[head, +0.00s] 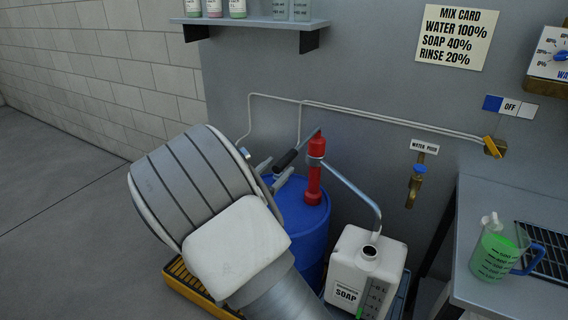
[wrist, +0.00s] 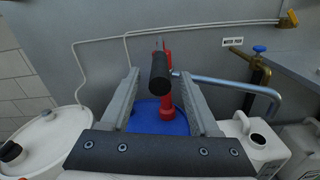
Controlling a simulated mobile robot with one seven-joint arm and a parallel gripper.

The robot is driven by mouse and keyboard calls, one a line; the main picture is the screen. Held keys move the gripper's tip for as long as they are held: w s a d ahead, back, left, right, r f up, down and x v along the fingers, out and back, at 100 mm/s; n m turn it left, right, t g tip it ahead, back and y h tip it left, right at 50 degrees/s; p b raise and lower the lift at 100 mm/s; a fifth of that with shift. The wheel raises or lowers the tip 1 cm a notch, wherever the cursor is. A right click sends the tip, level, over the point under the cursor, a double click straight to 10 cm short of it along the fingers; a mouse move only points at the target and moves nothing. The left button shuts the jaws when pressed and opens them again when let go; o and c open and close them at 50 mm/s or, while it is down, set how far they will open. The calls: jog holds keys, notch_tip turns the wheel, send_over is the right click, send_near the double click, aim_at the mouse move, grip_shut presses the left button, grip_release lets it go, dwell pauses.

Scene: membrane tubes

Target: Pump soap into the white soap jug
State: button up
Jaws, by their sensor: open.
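The white soap jug (head: 345,268), labelled SOAP, stands upright with its cap off. A narrow scale on its front shows green near the bottom. A red hand pump (head: 315,172) stands on a blue drum (head: 312,215). Its grey spout pipe (head: 352,188) bends down to the jug's open mouth. The black-gripped pump handle (head: 286,159) points toward my gripper (head: 273,171). In the wrist view, the black grip (wrist: 160,75) lies between the spread fingers of my open gripper (wrist: 159,78), with gaps on both sides. The jug's open mouth (wrist: 257,139) shows at right.
A steel counter (head: 480,210) at right holds a measuring jug of green liquid (head: 495,252) beside a dark grate. A brass water tap (head: 414,187) is on the wall. A white drum (wrist: 45,145) stands left in the wrist view. Open floor lies at far left.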

aim_at(284, 162)
jog(key=shift+x, duration=1.95)
grip_shut()
